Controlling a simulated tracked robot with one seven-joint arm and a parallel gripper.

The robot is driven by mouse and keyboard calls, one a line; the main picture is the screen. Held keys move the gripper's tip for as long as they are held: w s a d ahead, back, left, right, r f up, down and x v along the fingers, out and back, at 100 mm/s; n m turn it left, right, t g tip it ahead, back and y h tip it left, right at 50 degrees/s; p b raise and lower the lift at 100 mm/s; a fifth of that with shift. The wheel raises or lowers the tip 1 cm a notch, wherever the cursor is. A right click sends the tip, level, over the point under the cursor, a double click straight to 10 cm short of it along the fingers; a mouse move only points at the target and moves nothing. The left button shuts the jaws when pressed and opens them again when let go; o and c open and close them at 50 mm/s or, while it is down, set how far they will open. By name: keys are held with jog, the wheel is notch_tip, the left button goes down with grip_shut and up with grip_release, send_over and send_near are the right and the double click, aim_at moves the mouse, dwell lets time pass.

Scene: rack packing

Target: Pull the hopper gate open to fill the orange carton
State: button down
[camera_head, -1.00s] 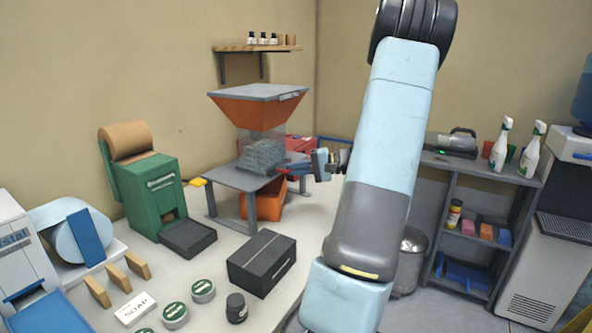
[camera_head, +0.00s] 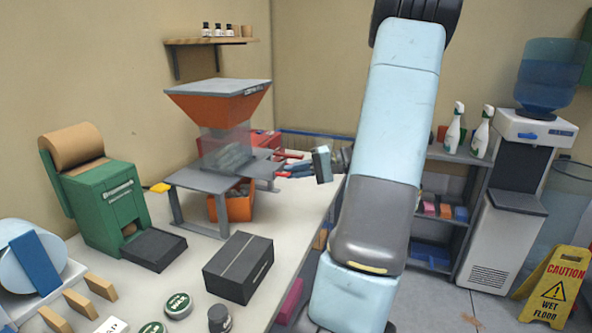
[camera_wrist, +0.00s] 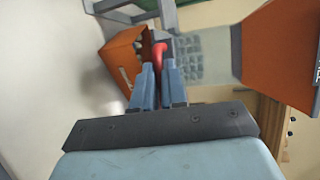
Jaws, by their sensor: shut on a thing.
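The hopper (camera_head: 232,107) has an orange funnel above a clear chute (camera_head: 226,150) that holds grey pieces in its lower part. It stands on a grey stand (camera_head: 190,181). The dark gate plate (camera_head: 258,165) sticks out on the stand's right side. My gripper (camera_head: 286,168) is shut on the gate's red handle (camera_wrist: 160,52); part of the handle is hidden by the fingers. The orange carton (camera_head: 238,208) sits under the stand, with grey pieces seen at its top. The carton (camera_wrist: 121,58) and hopper (camera_wrist: 280,50) also show in the wrist view.
A black box (camera_head: 238,268) stands in front of the stand. A green dispenser (camera_head: 100,200) with a dark tray (camera_head: 153,250) is at left. Jars lie near the front. A red box (camera_head: 264,144) is behind the hopper. Shelves (camera_head: 440,215) stand at right.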

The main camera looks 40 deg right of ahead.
jog(key=shift+s+d+f, duration=0.15)
jog(key=shift+s+f, duration=0.05)
jog(key=shift+s, duration=0.15)
jog(key=c, duration=1.2)
grip_release()
jog(key=shift+w, duration=0.1)
jog(key=shift+r, duration=0.1)
jog(key=v, duration=1.3)
jog(key=shift+d, duration=0.4)
